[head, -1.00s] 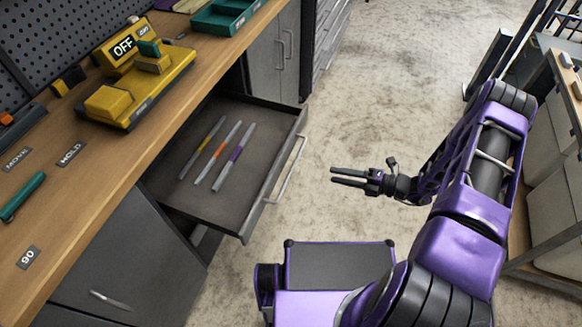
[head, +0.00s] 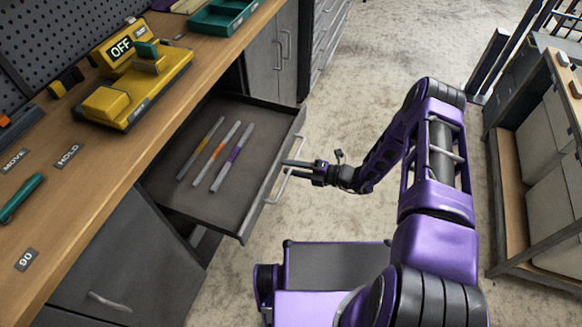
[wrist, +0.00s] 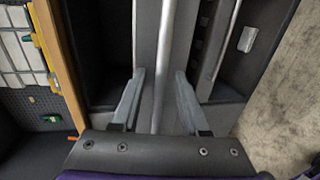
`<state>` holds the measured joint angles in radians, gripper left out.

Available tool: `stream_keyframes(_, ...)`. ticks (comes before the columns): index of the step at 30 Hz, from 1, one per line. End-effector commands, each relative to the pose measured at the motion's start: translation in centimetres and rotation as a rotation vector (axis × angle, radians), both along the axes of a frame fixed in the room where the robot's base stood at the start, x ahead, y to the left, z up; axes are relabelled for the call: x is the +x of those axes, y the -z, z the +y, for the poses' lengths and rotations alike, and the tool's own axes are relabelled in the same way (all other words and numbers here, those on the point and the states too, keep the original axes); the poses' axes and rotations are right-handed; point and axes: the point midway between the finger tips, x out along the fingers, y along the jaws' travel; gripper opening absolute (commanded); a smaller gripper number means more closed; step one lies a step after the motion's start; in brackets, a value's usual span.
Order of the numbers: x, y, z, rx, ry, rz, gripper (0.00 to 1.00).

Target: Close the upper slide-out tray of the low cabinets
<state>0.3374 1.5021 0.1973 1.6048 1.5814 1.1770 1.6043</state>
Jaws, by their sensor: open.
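The upper tray (head: 190,195) is pulled out from under the wooden worktop, an open grey drawer. Three pens (head: 217,155) with yellow, orange and purple marks lie in it. Its pale bar handle (head: 270,196) runs along the front. In the wrist view my open fingers (wrist: 160,103) point ahead on either side of a pale bar (wrist: 166,50), which appears to be the handle. I cannot tell whether they touch it.
The worktop (head: 95,165) overhangs the tray and carries a yellow device (head: 135,90) and a green tray (head: 222,18). Closed grey cabinets (head: 272,60) stand beyond. A shelf unit (head: 505,180) stands at the right. Bare floor (head: 375,50) lies between.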

Motion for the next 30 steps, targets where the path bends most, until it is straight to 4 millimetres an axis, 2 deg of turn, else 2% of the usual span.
stream_keyframes(5, 0.00, 0.00, -0.01, 0.000, 0.000, 0.000, 0.42)
stream_keyframes(12, 0.00, -0.02, -0.04, 0.000, 0.000, 0.000, 0.00)
stream_keyframes(30, -0.01, -0.03, -0.06, 0.000, 0.000, -0.001, 0.00)
